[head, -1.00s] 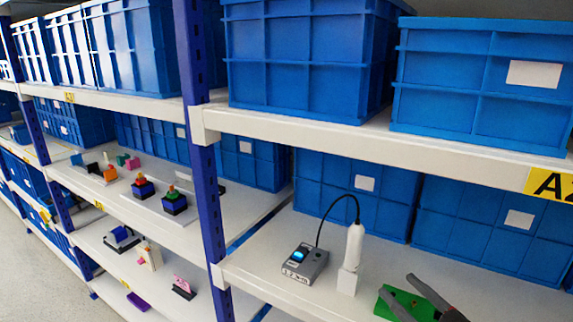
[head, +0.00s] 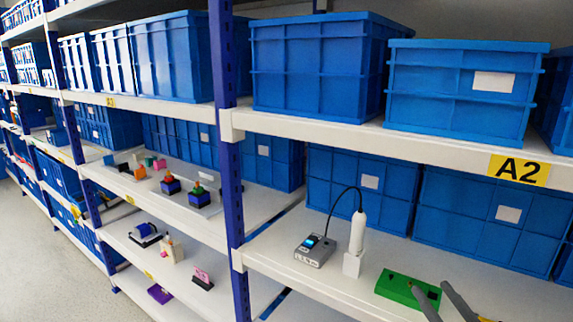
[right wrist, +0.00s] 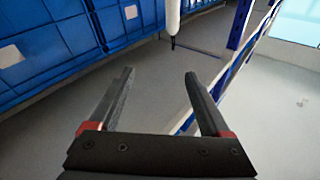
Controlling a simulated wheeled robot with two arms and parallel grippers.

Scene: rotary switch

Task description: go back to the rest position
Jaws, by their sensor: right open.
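My right gripper (head: 430,287) is at the bottom right of the head view, in front of the right shelf. Its two dark fingers stand apart with nothing between them; they also show apart in the right wrist view (right wrist: 159,74). A green block (head: 402,289) lies on the shelf behind the fingers, which hide its right part. A grey box with a lit blue display (head: 315,251) sits further left. A cable runs from it to a white handheld tool (head: 357,232) standing upright in a white holder (head: 352,264). My left gripper is out of view.
A blue upright post (head: 229,170) divides the shelf bays. Large blue crates (head: 318,65) fill the upper shelf, and more stand behind the lower one. The left bay holds several small devices (head: 170,186). Grey floor (head: 40,260) is open at the lower left.

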